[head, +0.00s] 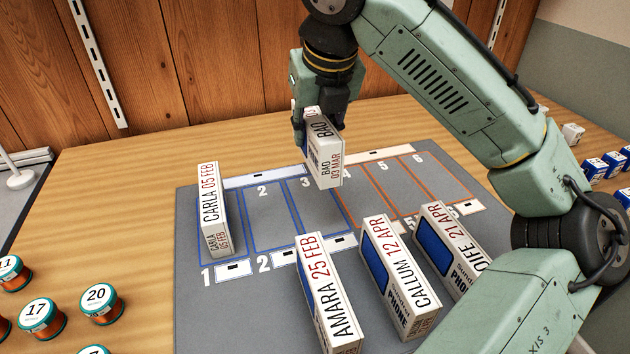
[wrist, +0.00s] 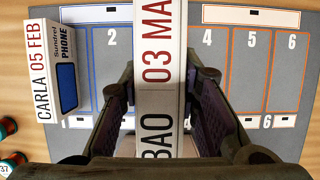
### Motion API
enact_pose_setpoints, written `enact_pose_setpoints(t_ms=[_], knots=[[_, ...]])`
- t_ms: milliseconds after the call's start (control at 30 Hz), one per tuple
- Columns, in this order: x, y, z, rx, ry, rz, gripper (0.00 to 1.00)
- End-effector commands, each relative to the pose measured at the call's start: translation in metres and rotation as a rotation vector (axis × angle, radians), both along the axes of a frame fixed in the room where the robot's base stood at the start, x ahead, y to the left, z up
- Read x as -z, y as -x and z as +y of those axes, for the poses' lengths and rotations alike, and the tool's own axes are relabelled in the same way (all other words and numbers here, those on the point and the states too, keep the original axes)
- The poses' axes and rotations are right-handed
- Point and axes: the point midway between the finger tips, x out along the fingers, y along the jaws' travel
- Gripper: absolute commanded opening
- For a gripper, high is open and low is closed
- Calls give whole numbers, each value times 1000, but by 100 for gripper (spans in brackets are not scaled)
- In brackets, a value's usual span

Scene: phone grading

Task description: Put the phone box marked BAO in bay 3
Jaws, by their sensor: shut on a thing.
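The white phone box marked BAO 03 MAR (head: 326,158) is in my gripper (head: 320,125), which is shut on its sides. The box looks to be held above the grey mat (head: 190,285), over the far part of bay 3 (head: 313,212); its exact height I cannot tell. In the wrist view the BAO box (wrist: 160,75) lies between both fingers of my gripper (wrist: 162,125) and hides most of bay 3. Bay 3 is outlined in blue, between bay 2 (head: 272,222) and the orange-outlined bay 4.
The CARLA box (head: 212,208) stands in bay 1. The AMARA (head: 328,290), CALLUM (head: 398,275) and AOIFE (head: 450,245) boxes stand on the near part of the mat. Bay 2 is empty.

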Motion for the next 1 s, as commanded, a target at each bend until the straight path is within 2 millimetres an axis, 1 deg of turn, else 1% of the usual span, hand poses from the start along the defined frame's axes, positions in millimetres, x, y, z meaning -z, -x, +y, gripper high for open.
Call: enact_pose_setpoints(t_ms=[233, 300, 467, 700, 1000], knots=[[44, 0, -1, 3, 2, 2, 0], [53, 1, -1, 1, 1, 2, 0], [64, 0, -1, 2, 2, 0, 0], [96, 1, -1, 1, 0, 2, 0], [99, 0, 0, 0, -1, 0, 0]])
